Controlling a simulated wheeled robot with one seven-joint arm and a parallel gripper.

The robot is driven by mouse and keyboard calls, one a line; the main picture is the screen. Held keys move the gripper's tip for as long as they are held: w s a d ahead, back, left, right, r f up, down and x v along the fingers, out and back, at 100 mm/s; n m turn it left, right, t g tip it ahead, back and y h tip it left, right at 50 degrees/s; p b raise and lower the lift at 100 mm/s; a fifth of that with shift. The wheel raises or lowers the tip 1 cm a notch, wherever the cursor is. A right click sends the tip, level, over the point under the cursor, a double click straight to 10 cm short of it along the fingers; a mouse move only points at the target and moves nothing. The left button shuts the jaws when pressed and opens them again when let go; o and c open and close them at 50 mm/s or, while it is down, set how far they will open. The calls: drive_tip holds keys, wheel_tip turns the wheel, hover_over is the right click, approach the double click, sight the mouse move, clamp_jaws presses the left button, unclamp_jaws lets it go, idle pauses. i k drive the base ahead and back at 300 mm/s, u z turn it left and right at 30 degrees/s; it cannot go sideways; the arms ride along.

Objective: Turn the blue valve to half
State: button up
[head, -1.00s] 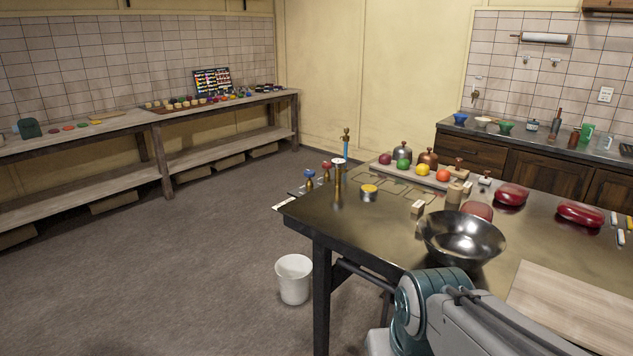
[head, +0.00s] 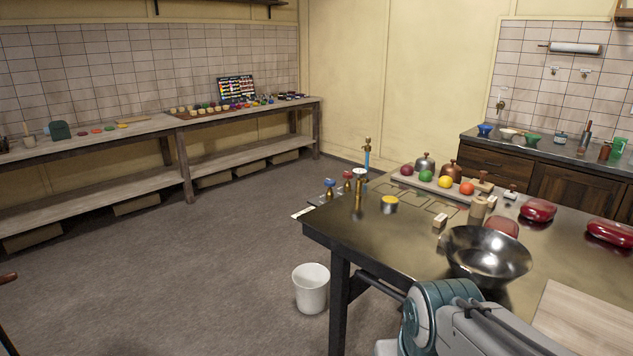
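The blue valve (head: 329,183) is a small blue knob on a brass body at the left corner of the dark table in the head view. A red valve (head: 348,175) and a white-topped valve (head: 360,173) stand close beside it on the right. The blue knob is too small to tell how far it is turned. Part of my arm shows at the bottom right, well apart from the valves. My gripper is out of view.
The dark table (head: 390,255) carries a metal bowl (head: 487,254), a yellow-topped tin (head: 389,204) and red cases. A white bucket (head: 311,289) stands on the floor by the table leg. The floor left of the table is clear up to the long bench (head: 90,142).

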sight(330, 183)
drive_tip(key=u, duration=0.75)
drive_tip(key=i, duration=1.2)
drive_tip(key=u, duration=0.5)
drive_tip(key=i, duration=1.4)
drive_tip(key=z, duration=1.2)
drive_tip(key=i, duration=0.75)
drive_tip(key=z, duration=0.6)
